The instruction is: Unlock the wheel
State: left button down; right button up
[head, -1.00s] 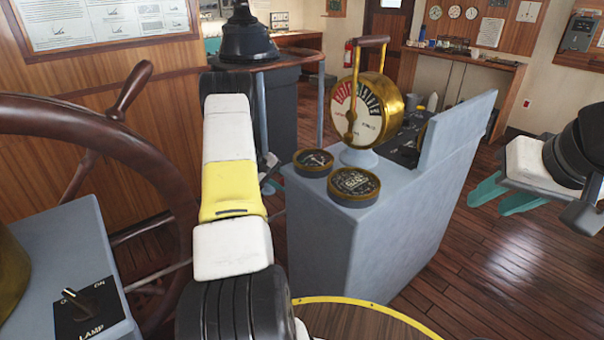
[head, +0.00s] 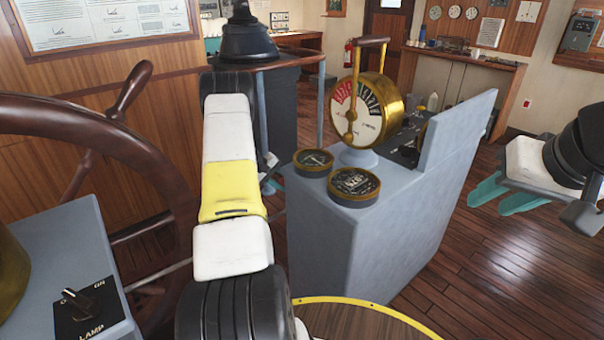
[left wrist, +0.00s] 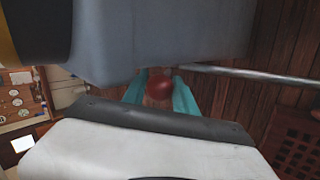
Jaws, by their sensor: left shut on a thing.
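The ship's wheel (head: 150,150), dark brown wood with spoke handles, fills the left of the head view. A round red knob (left wrist: 160,88) shows in the left wrist view, below a grey-blue housing (left wrist: 165,35). My left gripper (left wrist: 160,92) has its teal fingers on either side of this knob and is shut on it. In the head view my left arm hides most of that gripper and the knob. My right gripper (head: 505,196) is at the right, its teal fingers apart and empty, far from the wheel.
A grey console (head: 375,240) with a brass telegraph (head: 366,110) and two round gauges stands right of my left arm. A grey box (head: 65,265) with a lamp switch (head: 83,303) is at lower left. A metal rod (left wrist: 255,75) runs beside the knob. Floor at right is clear.

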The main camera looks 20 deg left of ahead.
dwell(0.5)
pick_arm(q)
jog(key=shift+w+d+r+g+y, duration=0.25)
jog(key=shift+w+d+r+g, duration=0.1)
jog(key=shift+w+g, duration=0.15)
jog(key=shift+w+d+r+g+y, duration=0.2)
jog(key=shift+w+d+g+y, duration=0.15)
jog(key=shift+w, duration=0.25)
jog(key=shift+w+d+r+g+y, duration=0.2)
jog(key=shift+w+d+r+g, duration=0.15)
jog(key=shift+w+g, duration=0.15)
jog(key=w+g, duration=0.1)
jog(key=w+d+g+y, duration=0.1)
jog(key=w, duration=0.1)
jog(key=w+d+g+y, duration=0.1)
jog(key=shift+w+d+r+n, duration=0.1)
jog(key=shift+w+r+n, duration=0.15)
jog(key=shift+w+n, duration=0.05)
jog(key=c, duration=1)
grip_release()
jog(key=shift+d, duration=0.1)
